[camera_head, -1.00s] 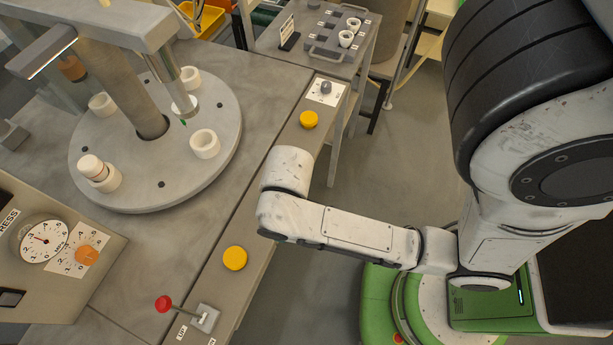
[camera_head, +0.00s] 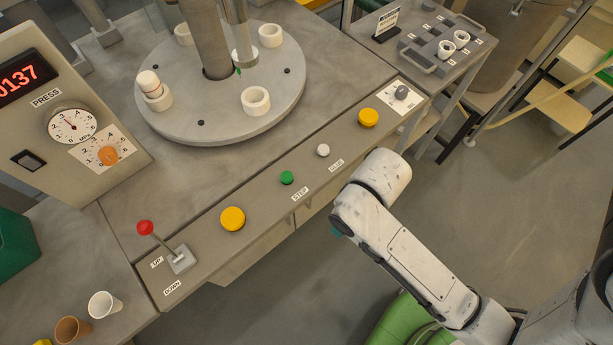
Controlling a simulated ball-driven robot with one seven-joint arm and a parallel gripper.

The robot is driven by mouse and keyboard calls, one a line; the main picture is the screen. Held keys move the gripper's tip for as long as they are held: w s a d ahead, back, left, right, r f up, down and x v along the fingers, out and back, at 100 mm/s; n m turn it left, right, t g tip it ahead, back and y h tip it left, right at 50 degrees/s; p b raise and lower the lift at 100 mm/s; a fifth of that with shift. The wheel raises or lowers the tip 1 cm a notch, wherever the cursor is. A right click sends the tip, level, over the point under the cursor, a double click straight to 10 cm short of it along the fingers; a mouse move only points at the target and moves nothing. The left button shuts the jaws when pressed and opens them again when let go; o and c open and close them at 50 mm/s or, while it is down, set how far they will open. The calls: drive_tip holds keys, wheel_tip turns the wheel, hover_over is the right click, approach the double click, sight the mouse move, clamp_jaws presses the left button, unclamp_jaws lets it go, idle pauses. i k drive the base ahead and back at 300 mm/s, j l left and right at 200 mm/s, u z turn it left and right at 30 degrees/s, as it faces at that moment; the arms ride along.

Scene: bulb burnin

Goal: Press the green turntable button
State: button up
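The green button (camera_head: 287,178) sits on the sloped front panel (camera_head: 262,200) of the press table, above a label that seems to read STEP. It is uncovered. The round grey turntable (camera_head: 215,125) lies behind the panel, with several white ring-shaped holders around it. One holder at its left carries a capped pale piece (camera_head: 150,84). My arm reaches in from the lower right and its bent white link is right of the green button, apart from it in the picture. My gripper does not show; the arm link may hide it.
A white button (camera_head: 323,150), two yellow buttons (camera_head: 232,219) (camera_head: 368,117) and a grey knob (camera_head: 401,92) share the panel. A red-tipped lever (camera_head: 146,228) stands at its left end. The press box (camera_head: 60,110) is at left. Cups (camera_head: 104,305) stand lower left.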

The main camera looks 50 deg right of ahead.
sight(286, 178)
drive_tip(key=j+z, duration=0.3)
drive_tip(key=k+j+z, duration=0.25)
drive_tip(key=j, duration=0.25)
drive_tip(key=j+z, duration=0.3)
drive_tip(key=k+j, duration=0.05)
drive_tip(key=j, duration=0.05)
